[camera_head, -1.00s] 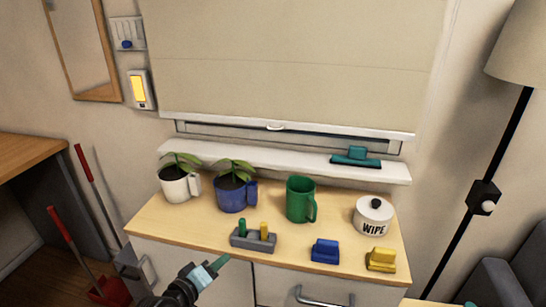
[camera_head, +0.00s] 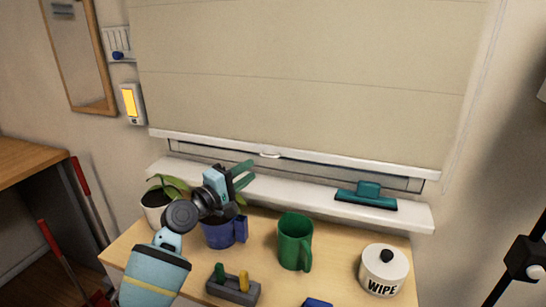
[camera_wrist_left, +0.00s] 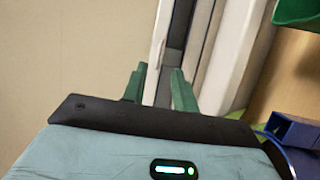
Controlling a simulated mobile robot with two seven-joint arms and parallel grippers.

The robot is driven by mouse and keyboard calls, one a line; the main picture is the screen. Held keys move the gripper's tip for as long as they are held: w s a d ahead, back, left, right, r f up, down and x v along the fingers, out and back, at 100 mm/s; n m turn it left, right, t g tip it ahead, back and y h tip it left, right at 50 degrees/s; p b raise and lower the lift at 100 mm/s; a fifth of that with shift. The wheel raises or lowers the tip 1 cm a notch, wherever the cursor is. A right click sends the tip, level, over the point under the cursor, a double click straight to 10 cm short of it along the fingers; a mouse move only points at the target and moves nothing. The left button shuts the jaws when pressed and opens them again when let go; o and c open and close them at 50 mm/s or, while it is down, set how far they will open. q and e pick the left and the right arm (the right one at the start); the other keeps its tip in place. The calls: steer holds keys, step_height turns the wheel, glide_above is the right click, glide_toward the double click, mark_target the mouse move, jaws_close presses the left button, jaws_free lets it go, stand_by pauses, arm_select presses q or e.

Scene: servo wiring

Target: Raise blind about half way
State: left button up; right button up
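The cream blind (camera_head: 300,70) hangs over the window, lowered almost to the sill. Its white bottom bar (camera_head: 350,167) has a small pale pull tab (camera_head: 268,153) near the middle. My left gripper (camera_head: 243,173) is in front of the sill, to the left of the tab and a little below the bar, not touching the tab. In the left wrist view its two green fingers (camera_wrist_left: 157,85) stand apart with nothing between them held; the bar (camera_wrist_left: 160,35) shows beyond them. My right gripper is not in view.
On the cabinet are a white plant pot (camera_head: 156,207), a blue pot (camera_head: 222,232) behind my left arm, a green mug (camera_head: 295,242), a WIPE canister (camera_head: 383,270) and a grey holder (camera_head: 233,290). A teal squeegee-like tool (camera_head: 366,196) lies on the white sill (camera_head: 300,192).

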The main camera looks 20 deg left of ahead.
mark_target(268, 157)
arm_select(q)
steer(key=f+x, duration=0.1)
steer(key=x, duration=0.6)
steer(key=shift+w+r+b, duration=0.15)
steer(key=shift+r+b, duration=0.15)
steer(key=shift+r, duration=0.2)
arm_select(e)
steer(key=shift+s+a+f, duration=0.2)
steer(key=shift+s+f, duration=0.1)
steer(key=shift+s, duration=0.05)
arm_select(q)
steer(key=shift+d, duration=0.1)
steer(key=shift+c, duration=0.3)
steer(key=c, duration=0.5)
jaws_close()
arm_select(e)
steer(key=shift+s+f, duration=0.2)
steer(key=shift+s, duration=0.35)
